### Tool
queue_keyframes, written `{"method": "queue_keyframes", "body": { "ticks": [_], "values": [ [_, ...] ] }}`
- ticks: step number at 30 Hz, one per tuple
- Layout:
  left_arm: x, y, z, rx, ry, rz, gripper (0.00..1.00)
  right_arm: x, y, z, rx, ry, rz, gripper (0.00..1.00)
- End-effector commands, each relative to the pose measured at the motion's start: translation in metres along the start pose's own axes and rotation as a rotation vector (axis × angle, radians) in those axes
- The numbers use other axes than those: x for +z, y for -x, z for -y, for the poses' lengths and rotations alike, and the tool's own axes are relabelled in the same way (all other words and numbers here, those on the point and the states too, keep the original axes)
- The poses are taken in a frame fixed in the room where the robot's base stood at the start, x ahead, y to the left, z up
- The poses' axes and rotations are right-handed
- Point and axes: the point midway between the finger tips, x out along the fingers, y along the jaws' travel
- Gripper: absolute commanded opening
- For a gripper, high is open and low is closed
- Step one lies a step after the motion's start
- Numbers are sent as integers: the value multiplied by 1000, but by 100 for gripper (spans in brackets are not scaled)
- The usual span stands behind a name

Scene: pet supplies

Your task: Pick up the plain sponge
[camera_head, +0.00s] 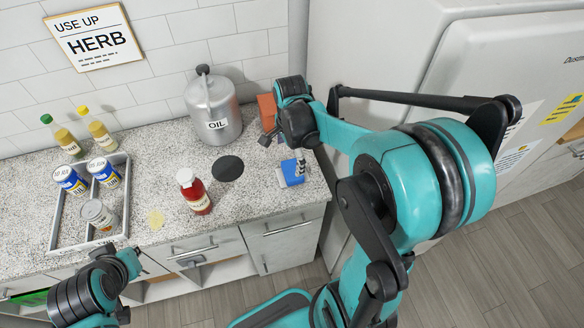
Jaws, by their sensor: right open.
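A small blue block with a pale lower layer (289,174), which looks like a sponge, lies on the speckled counter near its right end. My right gripper (283,153) is open over the counter, pointing down. One finger is just above or beside the blue block; I cannot tell if they touch. The other finger is left of and behind it. An orange-brown block (266,108) stands behind the gripper, partly hidden by it. I cannot make out any marking that tells which is plain.
A tray (122,212) holds several cans. The fridge (385,60) bounds the right.

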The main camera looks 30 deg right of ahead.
Motion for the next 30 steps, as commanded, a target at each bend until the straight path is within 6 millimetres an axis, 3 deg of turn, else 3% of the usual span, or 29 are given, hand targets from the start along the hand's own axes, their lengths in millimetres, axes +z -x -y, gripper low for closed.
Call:
{"method": "queue_keyframes", "body": {
  "ticks": [6,21,30],
  "values": [
    [-2,3,0,0,0,0,0,-11,-16,7,57,-168,4,97],
    [13,-18,0,0,0,0,0,-13,-83,5,57,-173,4,97],
    [13,-18,0,0,0,0,0,-12,-90,4,57,-172,4,97]
  ]
}}
